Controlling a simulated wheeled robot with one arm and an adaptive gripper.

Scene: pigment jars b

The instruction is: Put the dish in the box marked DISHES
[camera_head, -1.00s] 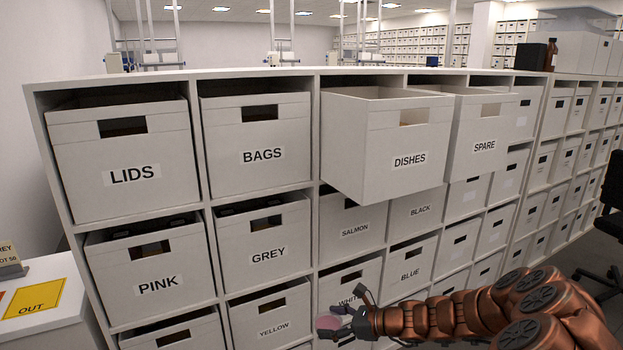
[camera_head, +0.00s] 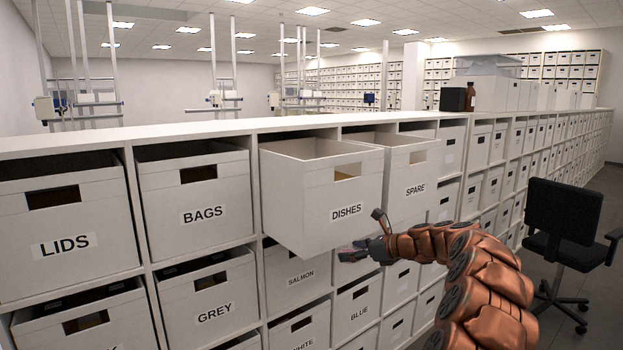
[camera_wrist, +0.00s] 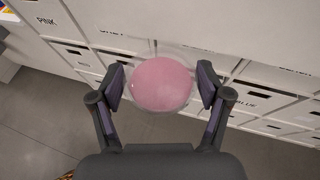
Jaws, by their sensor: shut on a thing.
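The dish (camera_wrist: 162,84) is a small round pink thing with a clear rim, seen between my fingers in the wrist view. My gripper (camera_head: 354,251) is shut on it. In the head view my gripper is just below the front of the DISHES box (camera_head: 346,187), and the dish is mostly hidden there. The DISHES box is white, pulled out from the top row of the shelf, with its top open. The inside floor of the box is hidden from the head view.
The SPARE box (camera_head: 415,163) is also pulled out, just right of DISHES. The BAGS box (camera_head: 203,192) and LIDS box (camera_head: 66,221) sit left of it. A black office chair (camera_head: 560,225) stands at the right. Bare floor shows below the gripper in the wrist view.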

